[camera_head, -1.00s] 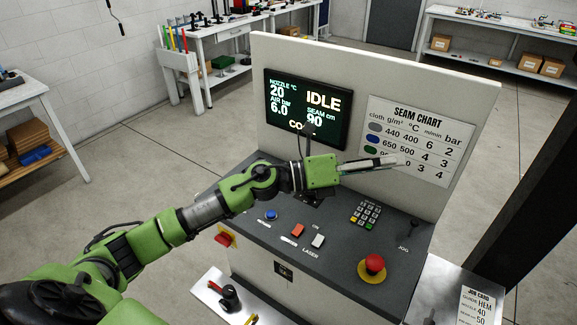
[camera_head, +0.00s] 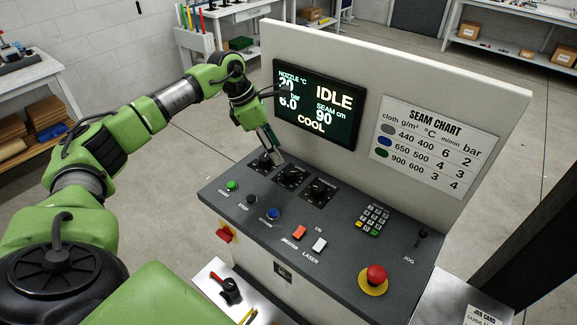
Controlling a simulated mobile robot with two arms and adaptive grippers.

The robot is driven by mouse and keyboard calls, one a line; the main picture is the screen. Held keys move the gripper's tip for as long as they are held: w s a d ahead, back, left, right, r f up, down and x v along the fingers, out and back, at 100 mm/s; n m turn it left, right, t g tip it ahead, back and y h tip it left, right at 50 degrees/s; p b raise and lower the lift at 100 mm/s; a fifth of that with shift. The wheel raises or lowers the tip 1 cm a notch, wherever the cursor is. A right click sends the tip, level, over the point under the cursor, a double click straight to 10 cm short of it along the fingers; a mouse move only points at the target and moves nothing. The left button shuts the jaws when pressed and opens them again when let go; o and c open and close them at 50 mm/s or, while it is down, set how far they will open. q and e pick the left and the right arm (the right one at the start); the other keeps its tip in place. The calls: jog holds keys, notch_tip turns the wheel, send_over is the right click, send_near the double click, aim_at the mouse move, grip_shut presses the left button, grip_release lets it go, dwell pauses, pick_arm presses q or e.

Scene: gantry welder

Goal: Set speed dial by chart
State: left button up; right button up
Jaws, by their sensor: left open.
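Three black dials sit in a row on the sloped grey console: a left dial (camera_head: 262,163), a middle dial (camera_head: 291,176) and a right dial (camera_head: 320,190). Their labels are too small to read. The seam chart (camera_head: 434,147) on the white back panel lists grey 440 400 6 2, blue 650 500 4 3 and green 900 600 3 4. The screen (camera_head: 318,106) reads IDLE, COOL, seam 90. My left gripper (camera_head: 274,155) is open, pointing down close over the left and middle dials; contact cannot be told. My right gripper is out of view.
The console also has a green button (camera_head: 232,186), a blue button (camera_head: 273,214), an orange switch (camera_head: 299,232), a white switch (camera_head: 320,244), a keypad (camera_head: 373,219), a jog lever (camera_head: 422,237) and a red mushroom button (camera_head: 375,276). A job card (camera_head: 480,316) is partly cut off.

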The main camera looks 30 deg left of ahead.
aim_at(289, 171)
pick_arm(q)
jog(key=p+x, duration=0.2)
jog(key=x, duration=0.6)
jog(key=shift+w+d, duration=0.1)
jog(key=shift+d, duration=0.05)
jog(key=shift+p+x, duration=0.3)
jog(key=shift+x, duration=0.5)
jog(key=c, duration=1.1)
